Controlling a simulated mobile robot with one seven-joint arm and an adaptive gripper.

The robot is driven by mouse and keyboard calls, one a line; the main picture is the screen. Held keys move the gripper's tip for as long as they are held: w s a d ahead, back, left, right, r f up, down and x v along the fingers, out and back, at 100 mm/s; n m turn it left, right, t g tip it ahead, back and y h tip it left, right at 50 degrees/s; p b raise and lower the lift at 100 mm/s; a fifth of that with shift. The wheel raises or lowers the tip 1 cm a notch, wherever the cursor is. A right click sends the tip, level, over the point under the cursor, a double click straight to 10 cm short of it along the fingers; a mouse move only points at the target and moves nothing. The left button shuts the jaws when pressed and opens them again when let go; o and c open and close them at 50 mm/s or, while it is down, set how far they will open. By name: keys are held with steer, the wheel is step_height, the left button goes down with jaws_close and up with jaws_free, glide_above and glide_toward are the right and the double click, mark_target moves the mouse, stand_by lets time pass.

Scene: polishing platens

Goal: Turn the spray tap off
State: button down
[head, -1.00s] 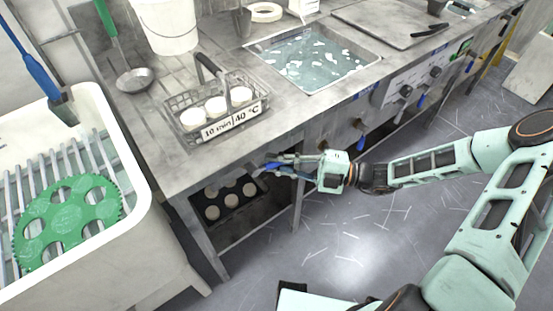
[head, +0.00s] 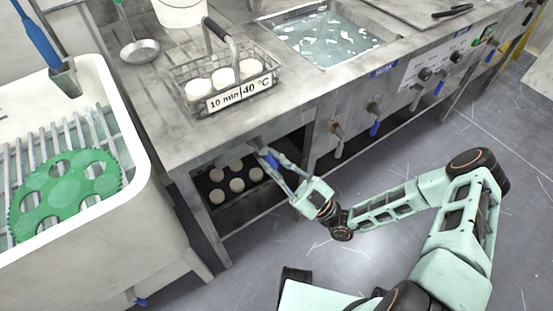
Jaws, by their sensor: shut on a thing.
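A tap with a blue lever (head: 270,158) sits under the front edge of the bench, above the open shelf. I take it to be the spray tap; no label on it is readable. My gripper (head: 274,163) is shut on this blue lever, reaching up and left to it from the front. The lever slants down to the right between the fingers, which partly hide it and the tap body. I cannot tell whether water runs from it.
More taps with blue levers (head: 375,127) line the bench front to the right. A wire basket (head: 226,88) of white discs stands on the bench above. Below is a dark tray (head: 222,196) of discs. A white sink (head: 140,180) with a green carrier stands left. The floor is clear.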

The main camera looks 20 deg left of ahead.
steer(key=shift+s+a+f+m+t+h+b, duration=0.1)
steer(key=shift+s+a+m+t+h+b, duration=0.25)
steer(key=shift+m+t, duration=0.95)
steer(key=shift+s+a+f+m+t+h+b, duration=0.2)
steer(key=shift+m+t+b, duration=0.25)
steer(key=shift+m+t, duration=0.85)
steer(key=shift+s+a+f+m+t+h+b, duration=0.1)
steer(key=shift+s+a+m+t+h+b, duration=0.25)
steer(key=shift+m+t, duration=0.95)
steer(key=shift+d+r+m, duration=0.1)
steer(key=shift+m, duration=0.5)
steer(key=c, duration=1.9)
jaws_free()
steer(key=shift+r+n+g, duration=0.15)
steer(key=shift+n+g, duration=0.15)
